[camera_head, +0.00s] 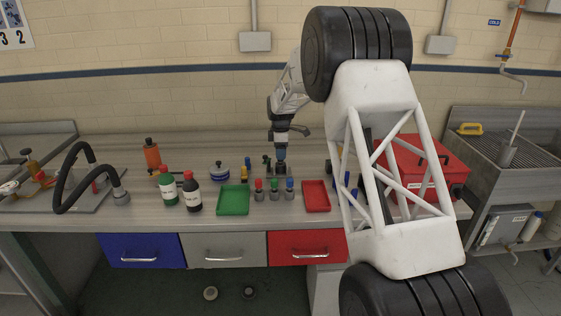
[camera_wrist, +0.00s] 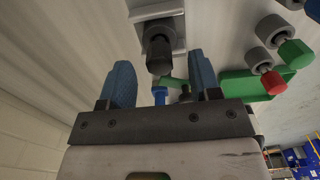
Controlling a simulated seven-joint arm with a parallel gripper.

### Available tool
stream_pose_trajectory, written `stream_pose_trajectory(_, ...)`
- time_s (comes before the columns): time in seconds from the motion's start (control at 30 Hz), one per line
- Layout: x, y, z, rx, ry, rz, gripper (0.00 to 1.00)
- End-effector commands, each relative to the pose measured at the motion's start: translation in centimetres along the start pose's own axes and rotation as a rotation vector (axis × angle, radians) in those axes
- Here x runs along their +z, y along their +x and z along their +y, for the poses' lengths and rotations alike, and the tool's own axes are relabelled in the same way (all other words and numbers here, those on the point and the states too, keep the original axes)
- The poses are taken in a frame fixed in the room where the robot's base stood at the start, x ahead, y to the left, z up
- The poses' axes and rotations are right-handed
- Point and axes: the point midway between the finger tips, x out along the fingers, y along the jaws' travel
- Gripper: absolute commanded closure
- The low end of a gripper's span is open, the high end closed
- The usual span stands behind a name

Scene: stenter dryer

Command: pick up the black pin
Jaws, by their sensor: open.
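My gripper (camera_head: 281,166) is over the middle of the bench in the head view, pointing down. In the wrist view its two blue fingers (camera_wrist: 161,72) stand apart with nothing held between them. A dark pin (camera_wrist: 159,55), which looks like the black pin, stands in a grey square-based holder (camera_wrist: 157,12). In the wrist view it appears just beyond the fingertips, roughly centred between them. In the head view my gripper covers that spot, so I cannot make out the black pin there.
Red (camera_head: 258,184), green (camera_head: 274,184) and blue (camera_head: 290,184) pins stand in front of my gripper. A green tray (camera_head: 233,211) and a red tray (camera_head: 316,208) flank them. A red box (camera_head: 415,165) is to the right. Bottles (camera_head: 191,190) stand left.

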Motion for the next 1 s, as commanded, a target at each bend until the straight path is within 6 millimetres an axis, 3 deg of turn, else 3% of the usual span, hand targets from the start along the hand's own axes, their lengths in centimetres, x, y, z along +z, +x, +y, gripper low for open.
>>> stream_pose_trajectory(0.27,0.0,2.4,0.0,0.000,0.000,0.000,0.43)
stream_pose_trajectory(0.83,0.0,2.5,0.0,0.000,0.000,0.000,0.43)
stream_pose_trajectory(1.0,0.0,2.5,0.0,0.000,0.000,0.000,0.69)
